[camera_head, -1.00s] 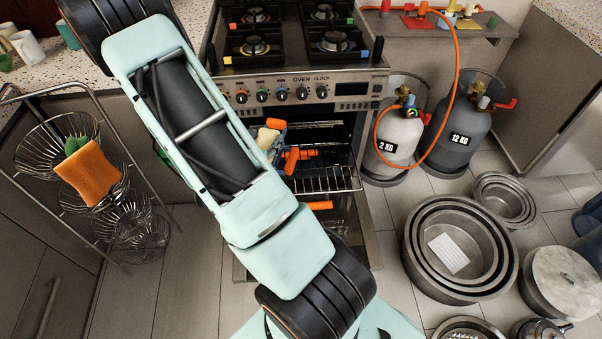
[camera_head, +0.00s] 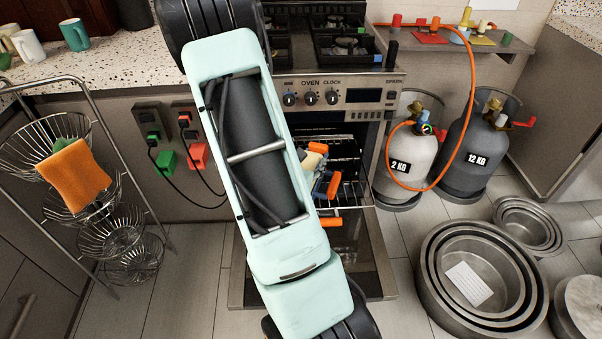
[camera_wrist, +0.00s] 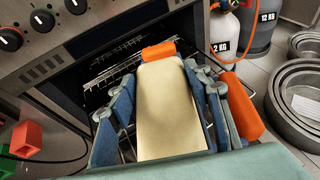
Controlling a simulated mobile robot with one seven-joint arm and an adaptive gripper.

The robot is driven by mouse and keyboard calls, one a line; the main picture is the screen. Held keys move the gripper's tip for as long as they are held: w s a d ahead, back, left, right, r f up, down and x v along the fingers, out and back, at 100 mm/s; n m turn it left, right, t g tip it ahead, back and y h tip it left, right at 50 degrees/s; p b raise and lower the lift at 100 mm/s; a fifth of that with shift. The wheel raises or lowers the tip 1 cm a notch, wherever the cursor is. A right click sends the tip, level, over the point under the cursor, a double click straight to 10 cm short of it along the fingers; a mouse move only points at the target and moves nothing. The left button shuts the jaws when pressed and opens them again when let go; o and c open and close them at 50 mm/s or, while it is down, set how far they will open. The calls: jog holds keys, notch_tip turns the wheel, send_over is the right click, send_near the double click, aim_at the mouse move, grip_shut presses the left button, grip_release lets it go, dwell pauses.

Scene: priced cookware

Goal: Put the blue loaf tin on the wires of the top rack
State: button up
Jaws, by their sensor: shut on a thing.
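In the head view my gripper (camera_head: 318,172) is partly behind my arm, at the oven mouth. The top rack (camera_head: 348,148) shows as thin wires inside the oven, which also appear in the wrist view (camera_wrist: 105,73). I cannot make out the blue loaf tin for certain in either view.
Another orange grip (camera_wrist: 243,105) lies close to the right of my fingers. The lowered oven door (camera_head: 375,270) spreads below. Gas cylinders (camera_head: 412,160) stand right of the oven, and nested round tins (camera_head: 480,280) cover the right floor. A wire basket stand (camera_head: 110,240) stands left.

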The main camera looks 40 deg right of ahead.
jog(key=shift+w+d+f+b, duration=0.2)
jog(key=shift+f+b, duration=0.15)
jog(key=shift+b, duration=0.65)
jog(key=w+d+f, duration=0.1)
jog(key=w, duration=0.1)
jog(key=w+d+f, duration=0.1)
jog(key=w+d+b, duration=0.1)
jog(key=w+d, duration=0.1)
jog(key=shift+w+f, duration=0.35)
jog(key=shift+f, duration=0.05)
jog(key=shift+w+d+f+b, duration=0.45)
jog(key=shift+w+f+b, duration=0.35)
jog(key=shift+f, duration=0.65)
jog(key=shift+w+d+f+b, duration=0.5)
jog(key=shift+f+b, duration=0.5)
jog(key=shift+f, duration=0.4)
jog(key=shift+w+d+f+b, duration=0.4)
jog(key=shift+w+f+b, duration=0.4)
jog(key=shift+f, duration=0.65)
jog(key=shift+s, duration=0.15)
jog(key=shift+f+b, duration=0.2)
jog(key=shift+b, duration=0.1)
jog(key=o, duration=1.7)
jog(key=shift+c, duration=0.2)
